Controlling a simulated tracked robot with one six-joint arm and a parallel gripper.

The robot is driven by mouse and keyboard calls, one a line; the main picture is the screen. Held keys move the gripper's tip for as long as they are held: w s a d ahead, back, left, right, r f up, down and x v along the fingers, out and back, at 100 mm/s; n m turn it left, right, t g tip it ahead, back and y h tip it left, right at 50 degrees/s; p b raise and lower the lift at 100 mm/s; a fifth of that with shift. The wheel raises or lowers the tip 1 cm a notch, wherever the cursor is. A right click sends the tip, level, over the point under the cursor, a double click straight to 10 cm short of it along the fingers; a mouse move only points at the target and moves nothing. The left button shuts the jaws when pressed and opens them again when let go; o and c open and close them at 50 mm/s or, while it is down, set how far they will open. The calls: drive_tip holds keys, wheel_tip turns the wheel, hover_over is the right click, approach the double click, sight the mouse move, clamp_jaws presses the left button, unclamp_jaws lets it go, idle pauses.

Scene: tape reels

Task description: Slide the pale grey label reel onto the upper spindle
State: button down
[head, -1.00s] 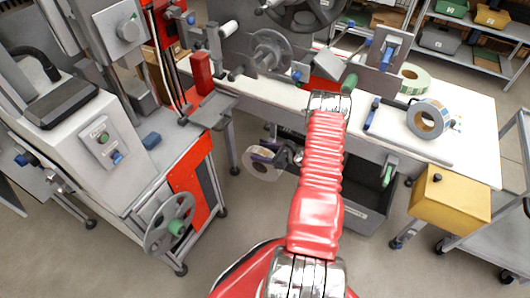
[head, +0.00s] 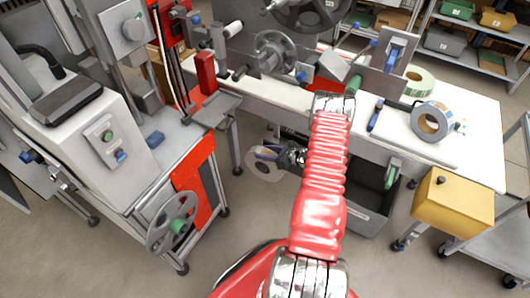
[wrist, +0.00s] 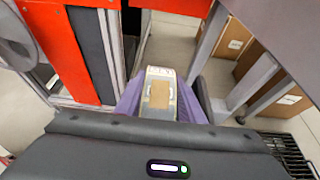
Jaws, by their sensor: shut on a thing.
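My gripper (head: 272,158) is low, in front of the long white bench, shut on a pale grey reel (head: 258,170). In the wrist view the reel (wrist: 159,92) shows as a pale block with a brown patch between my purple fingers (wrist: 130,98). The reel is clear of the floor and apart from any spindle. A flanged grey hub (head: 275,52) sits on the upright panel above the bench, and a dark wheel (head: 305,12) is above it. I cannot tell which part is the upper spindle.
A grey-blue reel (head: 431,121) and a pale green reel (head: 418,82) rest on the white bench (head: 470,110). A machine with an orange-red panel (head: 193,180) and a handwheel (head: 172,222) stands left. A yellow box (head: 453,203) is right. Open floor lies below my gripper.

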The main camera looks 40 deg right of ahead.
drive_tip(key=shift+d+r, duration=0.1)
drive_tip(key=shift+r, duration=0.05)
drive_tip(key=shift+w+r, duration=0.1)
drive_tip(key=shift+r, duration=0.2)
idle(0.5)
drive_tip(key=s+a, duration=0.3)
drive_tip(key=a, duration=0.5)
idle(0.6)
idle(0.5)
